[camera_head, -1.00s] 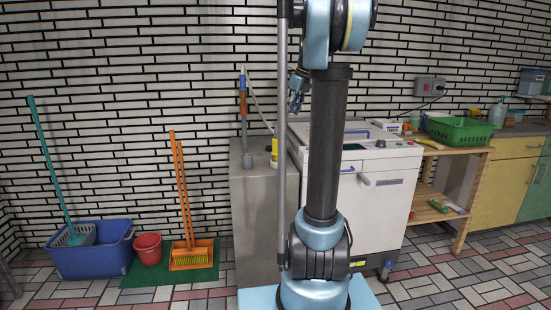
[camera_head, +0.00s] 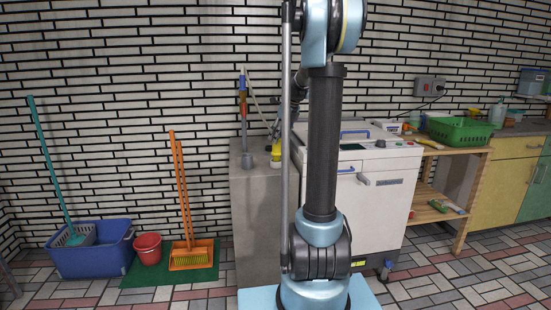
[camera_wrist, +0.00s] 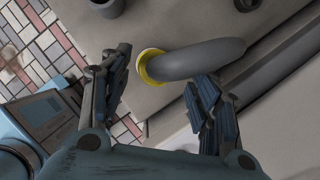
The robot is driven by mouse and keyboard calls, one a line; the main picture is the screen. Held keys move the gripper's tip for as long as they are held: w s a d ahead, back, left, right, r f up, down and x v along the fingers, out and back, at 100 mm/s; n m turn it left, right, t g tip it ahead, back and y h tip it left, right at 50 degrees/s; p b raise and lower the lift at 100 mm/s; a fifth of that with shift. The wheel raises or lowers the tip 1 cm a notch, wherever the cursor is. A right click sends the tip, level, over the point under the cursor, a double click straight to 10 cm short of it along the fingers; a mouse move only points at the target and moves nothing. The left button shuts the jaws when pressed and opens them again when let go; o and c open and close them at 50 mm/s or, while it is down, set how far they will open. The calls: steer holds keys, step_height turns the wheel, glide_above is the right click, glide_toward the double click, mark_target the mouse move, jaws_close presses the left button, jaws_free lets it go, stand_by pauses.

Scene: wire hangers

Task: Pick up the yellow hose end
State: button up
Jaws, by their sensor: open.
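The yellow hose end (camera_wrist: 148,66) shows in the wrist view as a yellow ring around a bent grey hose (camera_wrist: 200,58). The hose runs off to the right over a grey top. My gripper (camera_wrist: 160,74) is open, with one finger to the left of the yellow ring and the other to its right, below the grey hose. Whether a finger touches the hose is not clear. In the head view the yellow piece (camera_head: 276,154) is small on the grey block's top, and my gripper beside it is partly hidden by my arm.
The grey block (camera_head: 258,215) stands beside a white machine (camera_head: 375,195). An upright tool with a brown and blue shaft (camera_head: 243,105) stands on the block, left of the yellow piece. A wooden shelf (camera_head: 455,155) with a green basket (camera_head: 460,131) is at right.

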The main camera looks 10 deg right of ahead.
mark_target(277, 152)
steer(key=shift+x, duration=1.95)
steer(key=shift+s+a, duration=0.15)
jaws_close()
steer(key=shift+r, duration=0.15)
